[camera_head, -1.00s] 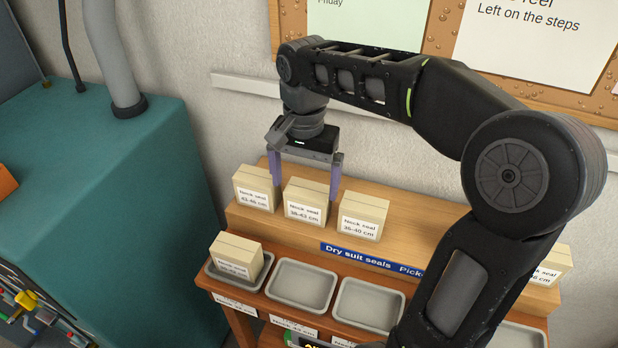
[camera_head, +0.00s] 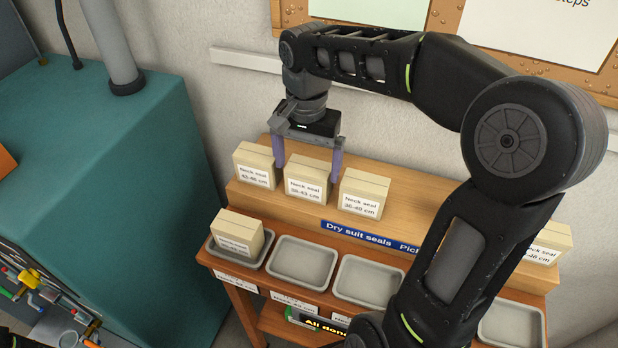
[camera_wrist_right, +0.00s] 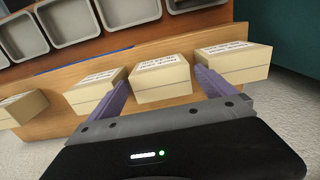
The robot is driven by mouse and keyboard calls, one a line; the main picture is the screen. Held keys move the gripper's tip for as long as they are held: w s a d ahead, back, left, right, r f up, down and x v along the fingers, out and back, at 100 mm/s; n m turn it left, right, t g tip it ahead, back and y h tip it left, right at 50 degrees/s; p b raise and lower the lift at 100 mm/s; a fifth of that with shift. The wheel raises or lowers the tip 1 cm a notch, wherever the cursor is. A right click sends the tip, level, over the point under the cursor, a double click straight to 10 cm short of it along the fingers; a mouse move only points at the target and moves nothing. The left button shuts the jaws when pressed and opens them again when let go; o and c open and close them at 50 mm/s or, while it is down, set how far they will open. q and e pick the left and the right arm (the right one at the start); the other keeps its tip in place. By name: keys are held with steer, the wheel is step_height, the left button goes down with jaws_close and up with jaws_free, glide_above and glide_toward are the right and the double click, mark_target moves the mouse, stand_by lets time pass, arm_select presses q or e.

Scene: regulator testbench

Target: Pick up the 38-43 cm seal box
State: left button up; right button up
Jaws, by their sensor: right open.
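The 38-43 cm seal box (camera_head: 306,186) is a cream carton with a white label, upright in the middle of three boxes at the left of the wooden shelf's top. My right gripper (camera_head: 308,172) points down over it, open, with one purple finger at each side. In the right wrist view, the box (camera_wrist_right: 160,82) sits between the two fingers of the gripper (camera_wrist_right: 162,84). Whether the fingers touch it I cannot tell. My left gripper is not in view.
The 43-46 cm box (camera_head: 255,166) stands close on the left, and the 36-40 cm box (camera_head: 362,194) close on the right. Below are grey trays, the leftmost (camera_head: 212,252) holding another box. A teal cabinet (camera_head: 120,180) stands left; the wall is behind.

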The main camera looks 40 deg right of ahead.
mark_target(308, 179)
step_height(308, 179, down, 5)
steer(key=shift+w+d+f+p, duration=0.1)
steer(key=shift+p, duration=0.5)
steer(key=shift+c, duration=0.3)
steer(key=c, duration=1.2)
steer(key=shift+o, duration=0.2)
step_height(308, 179, up, 10)
steer(key=shift+r+b, duration=0.1)
steer(key=shift+b, duration=0.4)
